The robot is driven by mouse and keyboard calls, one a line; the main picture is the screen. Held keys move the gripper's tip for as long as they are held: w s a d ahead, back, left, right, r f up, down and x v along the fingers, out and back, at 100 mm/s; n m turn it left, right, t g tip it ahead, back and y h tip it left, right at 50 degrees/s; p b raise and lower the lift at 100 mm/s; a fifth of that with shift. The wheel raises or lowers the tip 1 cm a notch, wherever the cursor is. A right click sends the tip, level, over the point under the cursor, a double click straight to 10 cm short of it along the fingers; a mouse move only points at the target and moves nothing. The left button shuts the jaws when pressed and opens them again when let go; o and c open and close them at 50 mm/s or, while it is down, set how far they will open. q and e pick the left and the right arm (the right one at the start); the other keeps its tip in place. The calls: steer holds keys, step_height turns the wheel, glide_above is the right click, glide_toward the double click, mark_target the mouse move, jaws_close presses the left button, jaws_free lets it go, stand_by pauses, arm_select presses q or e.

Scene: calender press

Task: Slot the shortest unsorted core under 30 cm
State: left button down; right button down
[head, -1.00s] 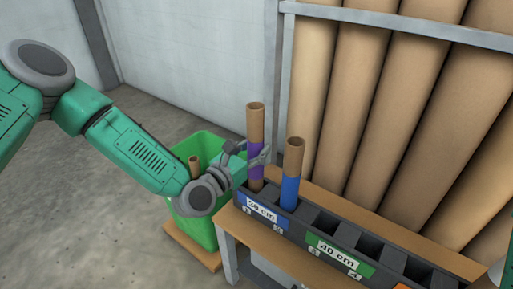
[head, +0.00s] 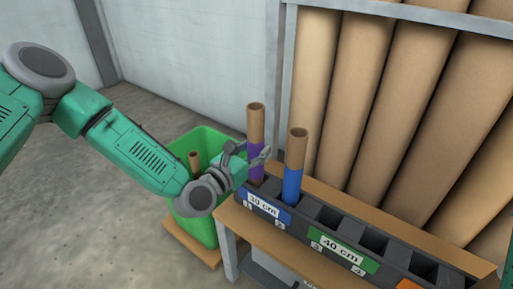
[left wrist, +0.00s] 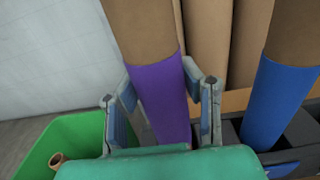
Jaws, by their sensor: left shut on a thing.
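A brown core with a purple band (head: 256,122) stands nearly upright at the left end of the dark rack (head: 403,253), over the 30 cm section. My left gripper (head: 258,155) is shut on it at the purple band. In the left wrist view the purple-banded core (left wrist: 159,95) is between the fingers of the left gripper (left wrist: 160,105). Its lower end is mostly hidden, so I cannot tell how deep it sits. A blue-banded core (head: 296,160) stands in the rack just to its right. The 30 cm label (head: 263,205) is blue. My right gripper is not in view.
A green bin (head: 205,222) at the rack's left holds a short brown core (head: 195,160). The 40 cm label (head: 342,250) is further right, beside empty slots. Large brown rolls (head: 385,90) lean behind the rack in a grey frame.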

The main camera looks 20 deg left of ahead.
arm_select(q)
steer(key=shift+f+b, duration=0.85)
steer(key=shift+f, duration=0.15)
steer(key=c, duration=1)
jaws_free()
steer(key=shift+s, duration=0.1)
steer(key=v, duration=1.1)
steer(key=shift+s+a, duration=0.2)
steer(key=shift+s, duration=0.15)
